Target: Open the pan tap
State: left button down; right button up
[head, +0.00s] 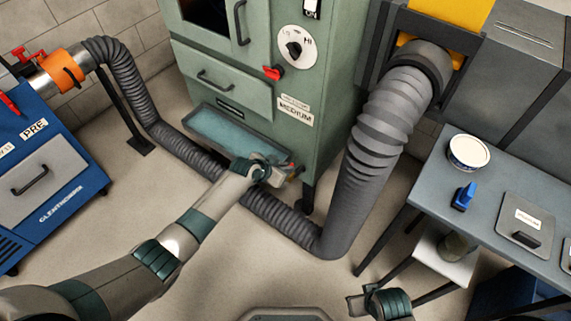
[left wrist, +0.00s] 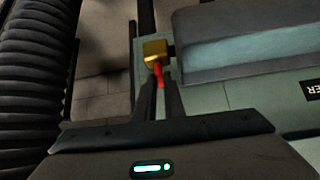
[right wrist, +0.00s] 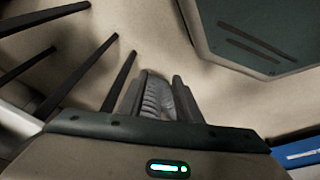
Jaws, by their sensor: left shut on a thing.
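The pan tap (left wrist: 155,50) has a brass body and a red lever (left wrist: 158,76). It sits at the corner of the shallow pan (left wrist: 200,76), which holds bluish liquid. In the head view the pan (head: 205,133) juts from the front of the green cabinet, and my left gripper (head: 278,176) is at its right front corner. In the left wrist view my left gripper (left wrist: 160,100) is shut on the red lever, which points down between the fingertips. My right gripper (right wrist: 155,85) is open, low and away from the tap; a grey ribbed shape shows between its fingers.
A thick grey duct (head: 335,190) runs along the floor close to my left gripper and rises at the right. The green cabinet (head: 320,150) stands behind the pan. A blue machine (head: 50,185) is at the left and a grey table (head: 480,190) at the right.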

pick_arm(q)
jog(key=shift+n+t+y+p, duration=0.35)
jog(key=shift+n+p, duration=0.25)
jog(key=shift+p, duration=0.2)
pick_arm(e)
notch_tip(320, 180, down, 6)
jog(key=shift+s+d, duration=0.2)
jog(key=shift+s, duration=0.15)
pick_arm(q)
jog(key=c, duration=2.1)
grip_release()
jog(key=shift+s+r, duration=0.1)
jog(key=shift+s, duration=0.05)
